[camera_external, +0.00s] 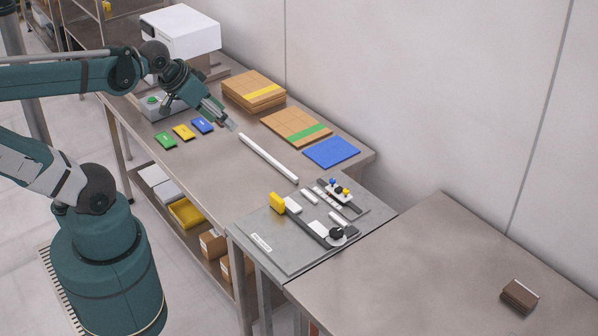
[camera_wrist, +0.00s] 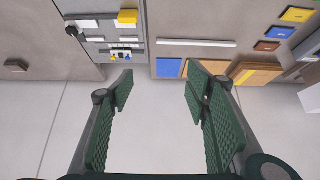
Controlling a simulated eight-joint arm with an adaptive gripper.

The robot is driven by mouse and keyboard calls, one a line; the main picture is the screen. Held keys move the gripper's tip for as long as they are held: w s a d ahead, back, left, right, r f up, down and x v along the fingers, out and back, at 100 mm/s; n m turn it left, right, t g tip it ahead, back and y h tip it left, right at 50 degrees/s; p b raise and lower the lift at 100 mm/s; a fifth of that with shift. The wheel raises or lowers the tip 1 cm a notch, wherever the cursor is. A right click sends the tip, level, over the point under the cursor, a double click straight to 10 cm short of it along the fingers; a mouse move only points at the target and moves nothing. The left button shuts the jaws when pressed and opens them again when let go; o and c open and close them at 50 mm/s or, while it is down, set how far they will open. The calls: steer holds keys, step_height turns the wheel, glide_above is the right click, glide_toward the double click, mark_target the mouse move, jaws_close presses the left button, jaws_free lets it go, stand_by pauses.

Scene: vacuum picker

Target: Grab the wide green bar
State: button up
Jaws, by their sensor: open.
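A wide green band (camera_external: 310,132) lies across the flat cardboard stack (camera_external: 285,122) near the wall in the external view. I cannot tell whether it is a loose bar or a strip fixed to the cardboard. A small green card (camera_external: 164,140) also lies at the left of the bench. My gripper (camera_external: 231,125) is above the bench, left of the cardboard and near the far end of a long white bar (camera_external: 268,157). In the wrist view my gripper (camera_wrist: 160,88) is open, with nothing between its fingers. The right finger partly covers the cardboard there (camera_wrist: 262,75).
A taller cardboard stack (camera_external: 254,90) with a yellow band stands behind. A blue sheet (camera_external: 331,152) lies to the right. Yellow (camera_external: 184,132) and blue (camera_external: 202,125) cards lie near a white machine (camera_external: 182,30). A grey fixture plate (camera_external: 285,240) holds small parts.

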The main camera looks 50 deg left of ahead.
steer(key=w+a+f+n+g+y, duration=0.1)
steer(key=w+a+f+n, duration=0.15)
steer(key=a, duration=0.35)
steer(key=w+a+f+n+g, duration=0.1)
steer(key=w+a+n, duration=0.25)
steer(key=a, duration=0.35)
steer(key=n+g+h+b, duration=0.1)
steer(key=n+g, duration=0.4)
steer(key=n, duration=0.7)
glide_above(167, 140)
step_height(167, 140, down, 22)
steer(key=shift+a+r, duration=0.1)
steer(key=shift+r, duration=0.1)
steer(key=shift+f, duration=0.1)
steer(key=shift+f, duration=1.15)
